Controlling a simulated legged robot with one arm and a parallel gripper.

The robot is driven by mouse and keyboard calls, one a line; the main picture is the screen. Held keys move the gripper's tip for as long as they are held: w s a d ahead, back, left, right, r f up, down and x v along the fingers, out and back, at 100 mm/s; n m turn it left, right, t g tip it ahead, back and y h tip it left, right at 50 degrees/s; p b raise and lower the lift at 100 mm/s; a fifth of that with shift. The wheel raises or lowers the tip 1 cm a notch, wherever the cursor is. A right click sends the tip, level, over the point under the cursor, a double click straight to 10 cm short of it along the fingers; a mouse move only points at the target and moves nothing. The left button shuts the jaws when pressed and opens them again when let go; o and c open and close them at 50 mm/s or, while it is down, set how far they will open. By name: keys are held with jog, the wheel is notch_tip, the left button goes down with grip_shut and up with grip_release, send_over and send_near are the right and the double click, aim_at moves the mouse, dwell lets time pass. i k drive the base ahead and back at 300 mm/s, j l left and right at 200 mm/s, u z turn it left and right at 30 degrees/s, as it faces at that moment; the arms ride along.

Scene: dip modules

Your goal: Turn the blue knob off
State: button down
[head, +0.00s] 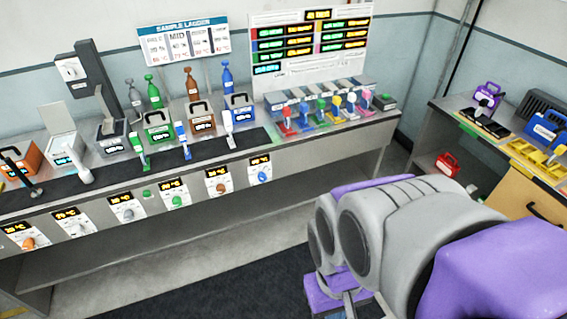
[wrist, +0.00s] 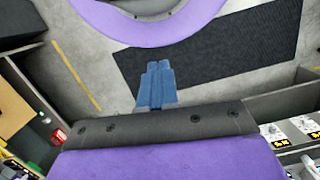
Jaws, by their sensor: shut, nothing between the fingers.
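The blue knob (head: 264,177) is on the front panel of the long bench, at the right end of a row of knobs. A small lit orange display sits just above it. My gripper (wrist: 160,68) shows in the wrist view with its two blue fingers together and nothing between them. It points over the floor and dark mat, apart from the bench. In the head view my arm fills the lower right, and the fingers cannot be made out there. The blue knob cannot be picked out in the wrist view.
A green knob (head: 176,201), a brown knob (head: 222,187) and an orange knob (head: 29,243) share the panel. Bottles and coloured boxes stand on the bench top. A side table with a yellow tray (head: 535,155) is at right. The dark floor mat (head: 225,285) is clear.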

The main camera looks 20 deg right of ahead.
aim_at(261, 176)
jog(key=i+j+z, duration=0.7)
jog(key=z, duration=0.15)
